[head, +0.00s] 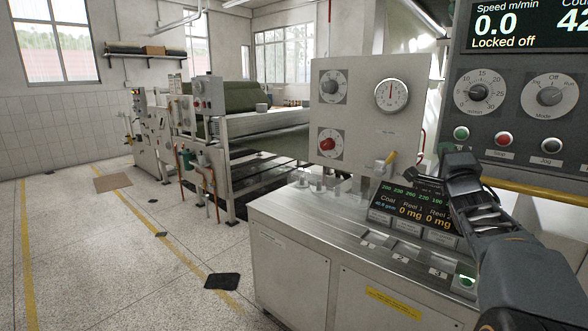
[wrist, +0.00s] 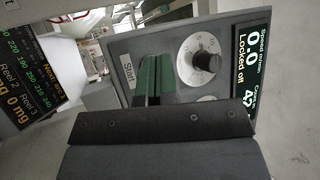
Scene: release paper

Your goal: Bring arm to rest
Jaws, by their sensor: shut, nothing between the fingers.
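My arm (head: 520,265) reaches up from the lower right in the head view. My gripper (head: 459,160) is in front of the lower left of the dark control panel (head: 522,115), just below the green button (head: 461,133). In the wrist view, my gripper's two greenish fingers (wrist: 154,80) lie side by side, shut and empty, beside the Start label (wrist: 128,72). I cannot tell whether they touch the panel. The display (head: 515,25) reads 0.0 and Locked off.
A steel console (head: 300,216) with a tilted readout (head: 402,205) stands below my gripper. A cream panel (head: 360,110) with a red knob (head: 328,143) is to the left. A yellow bar (head: 540,190) runs under the dark panel. The floor (head: 90,250) at left is mostly open.

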